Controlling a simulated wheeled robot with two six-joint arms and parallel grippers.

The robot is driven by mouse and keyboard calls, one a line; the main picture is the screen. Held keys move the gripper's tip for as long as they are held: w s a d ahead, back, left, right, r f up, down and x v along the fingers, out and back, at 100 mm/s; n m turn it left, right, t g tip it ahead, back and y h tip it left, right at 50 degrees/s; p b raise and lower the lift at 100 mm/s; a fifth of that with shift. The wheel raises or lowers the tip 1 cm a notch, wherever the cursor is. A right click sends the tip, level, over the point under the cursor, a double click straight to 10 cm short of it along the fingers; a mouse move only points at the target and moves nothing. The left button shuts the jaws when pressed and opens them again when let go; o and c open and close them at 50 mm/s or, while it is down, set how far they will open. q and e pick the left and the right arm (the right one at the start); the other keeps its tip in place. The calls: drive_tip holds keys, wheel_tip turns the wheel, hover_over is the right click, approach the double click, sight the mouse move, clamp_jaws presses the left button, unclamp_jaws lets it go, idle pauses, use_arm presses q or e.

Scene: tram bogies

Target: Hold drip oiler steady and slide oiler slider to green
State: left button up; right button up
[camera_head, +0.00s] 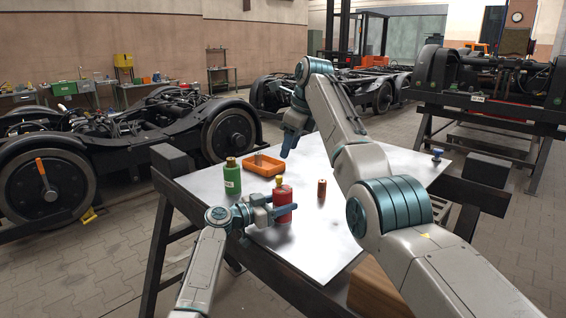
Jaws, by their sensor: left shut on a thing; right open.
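The red drip oiler (281,191), a bottle-like body with a brass-coloured top, stands upright on the metal-topped table (330,222). My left gripper (284,212) is shut on its lower part from the left, and its fingers hide some of the body. The oiler slider and any green mark on it are too small to make out. My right gripper (287,148) is open and empty, pointing down above the back of the table, beyond the oiler and well above its top.
A green bottle (232,178) stands left of the oiler. An orange tray (262,169) lies behind it, and a small red-brown cylinder (321,189) stands to its right. A small blue item (437,154) is at the table's far right. Bogies stand beyond.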

sight(279, 176)
drive_tip(key=a+f+n, duration=0.1)
drive_tip(key=f+n, duration=0.2)
drive_tip(key=n, duration=0.5)
drive_tip(key=w+a+f+n+t+h, duration=0.1)
drive_tip(key=f+n, duration=0.2)
drive_tip(key=n, duration=0.6)
drive_tip(key=w+a+f+n, duration=0.1)
drive_tip(key=f+n, duration=0.2)
drive_tip(key=n, duration=0.5)
drive_tip(key=shift+f+t+h, duration=0.15)
drive_tip(key=shift+t+h, duration=0.25)
clamp_jaws()
